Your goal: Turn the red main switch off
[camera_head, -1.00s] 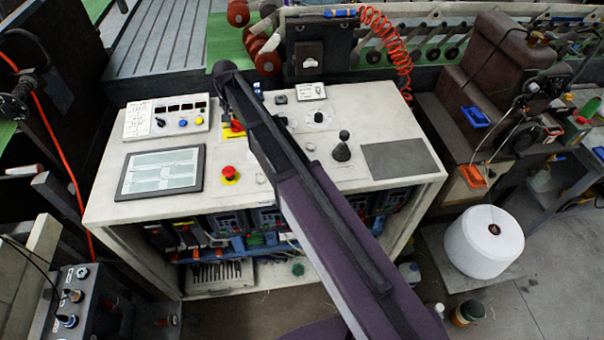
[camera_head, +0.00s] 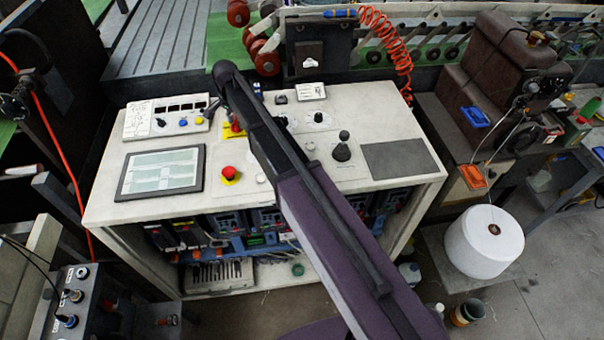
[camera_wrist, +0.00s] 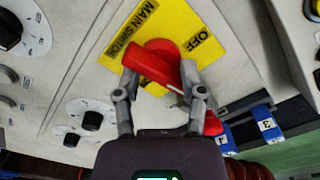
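The red main switch (camera_wrist: 158,64) sits on a yellow plate (camera_wrist: 180,22) marked MAIN SWITCH and OFF. In the wrist view its handle lies at a slant, from upper left to lower right. My gripper (camera_wrist: 160,78) is at the switch, its fingers spread apart, one near each end of the handle. Contact at each fingertip is hard to tell. In the head view my arm hides most of the switch, and only a bit of the yellow plate (camera_head: 229,134) and red shows beside it.
The switch is on a pale console top (camera_head: 290,160). Near it are a red mushroom button (camera_head: 229,173), a screen (camera_head: 160,172), a meter box (camera_head: 165,117) and a black joystick (camera_head: 342,148). Blue numbered parts (camera_wrist: 264,125) lie close to the right finger.

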